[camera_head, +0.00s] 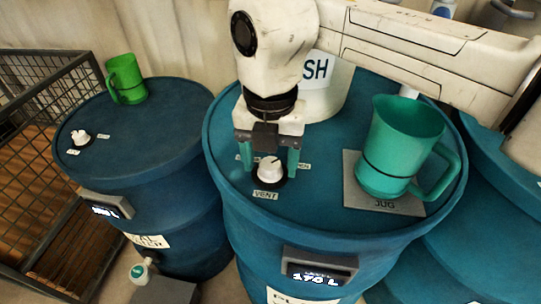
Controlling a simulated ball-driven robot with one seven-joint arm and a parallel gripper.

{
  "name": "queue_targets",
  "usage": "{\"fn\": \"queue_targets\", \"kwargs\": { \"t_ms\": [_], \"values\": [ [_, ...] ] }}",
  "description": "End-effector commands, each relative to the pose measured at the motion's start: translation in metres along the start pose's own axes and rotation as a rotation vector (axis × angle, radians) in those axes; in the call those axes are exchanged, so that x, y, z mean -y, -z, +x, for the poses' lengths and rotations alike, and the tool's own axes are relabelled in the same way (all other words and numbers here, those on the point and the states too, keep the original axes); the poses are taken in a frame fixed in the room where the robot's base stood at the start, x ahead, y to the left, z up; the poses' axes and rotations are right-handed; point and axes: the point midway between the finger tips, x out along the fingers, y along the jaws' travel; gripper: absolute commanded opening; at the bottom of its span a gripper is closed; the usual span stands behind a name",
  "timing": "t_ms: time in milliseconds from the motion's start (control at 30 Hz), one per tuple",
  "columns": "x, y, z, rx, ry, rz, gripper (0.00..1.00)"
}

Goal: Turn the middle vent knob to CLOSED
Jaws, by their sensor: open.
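The middle vent knob (269,171) is a white round knob on a dark base on top of the middle blue drum (310,225). A VENT label (265,195) lies just in front of it. Small labels flank it behind, partly hidden by my gripper, and I cannot read them fully. A dark pointer mark shows on the knob, but its exact direction is hard to tell. My gripper (267,168) points down over the knob. Its teal fingers are open, one on each side of the knob, and I cannot tell whether they touch it.
A teal jug (390,150) stands on a JUG plate (375,201) right of the knob. A white container (330,90) stands behind my gripper. The left drum (140,165) carries a green cup (126,79) and another knob (80,136). A wire cage (40,190) stands far left.

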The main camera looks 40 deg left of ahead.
Motion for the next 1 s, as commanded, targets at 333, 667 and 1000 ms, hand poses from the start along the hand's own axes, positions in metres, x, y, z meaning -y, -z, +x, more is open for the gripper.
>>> {"fn": "queue_targets", "kwargs": {
  "t_ms": [333,667,1000],
  "values": [
    [-0.0001,0.0000,0.0014,0.000,0.000,0.000,0.59],
    [-0.0001,0.0000,0.0012,0.000,0.000,0.000,0.28],
    [-0.0001,0.0000,0.0008,0.000,0.000,-0.006,0.09]
  ]
}}
